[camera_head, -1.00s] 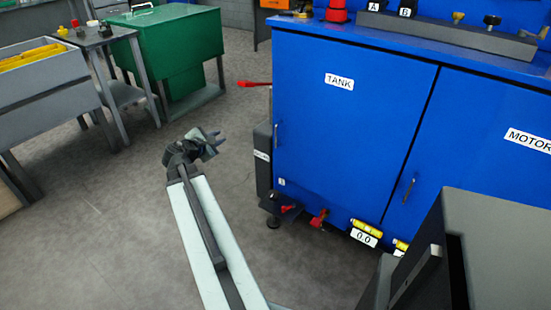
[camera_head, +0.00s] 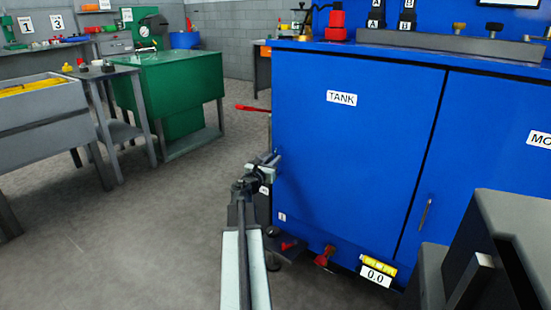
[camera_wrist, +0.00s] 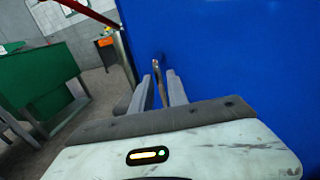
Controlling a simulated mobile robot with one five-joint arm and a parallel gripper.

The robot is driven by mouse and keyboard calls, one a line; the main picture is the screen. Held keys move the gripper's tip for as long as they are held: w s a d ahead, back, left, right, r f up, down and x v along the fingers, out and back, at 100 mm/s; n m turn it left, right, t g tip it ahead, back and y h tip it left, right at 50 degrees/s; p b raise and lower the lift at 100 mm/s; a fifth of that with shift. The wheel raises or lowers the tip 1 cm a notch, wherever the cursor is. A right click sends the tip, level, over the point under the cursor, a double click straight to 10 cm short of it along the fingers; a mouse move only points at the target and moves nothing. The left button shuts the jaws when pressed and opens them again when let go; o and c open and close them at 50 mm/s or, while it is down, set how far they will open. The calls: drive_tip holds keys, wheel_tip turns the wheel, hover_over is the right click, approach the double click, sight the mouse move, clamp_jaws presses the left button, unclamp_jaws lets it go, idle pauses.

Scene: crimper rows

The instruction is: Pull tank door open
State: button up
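The blue tank door (camera_head: 350,165) carries a white TANK label (camera_head: 342,98) and looks shut, flush with the cabinet front. My gripper (camera_head: 273,159) is at the door's left edge, where its vertical handle was visible earlier; the gripper now covers the handle in the head view. In the wrist view, the two grey fingers (camera_wrist: 160,78) are apart, with the thin metal door handle (camera_wrist: 158,92) between them. Blue shows in the gap beside the handle, so the fingers do not look closed on it. The blue door fills the right of that view (camera_wrist: 240,60).
A red lever (camera_head: 252,108) sticks out left of the cabinet. A red valve (camera_head: 324,255) and a 0.0 display (camera_head: 376,275) sit low under the door. A dark grey block (camera_head: 490,245) is at front right. The floor left of the cabinet is free.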

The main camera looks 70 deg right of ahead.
drive_tip(key=d, duration=0.3)
drive_tip(key=shift+a, duration=0.1)
drive_tip(key=shift+c, duration=0.3)
clamp_jaws()
drive_tip(key=shift+s, duration=0.15)
idle(0.8)
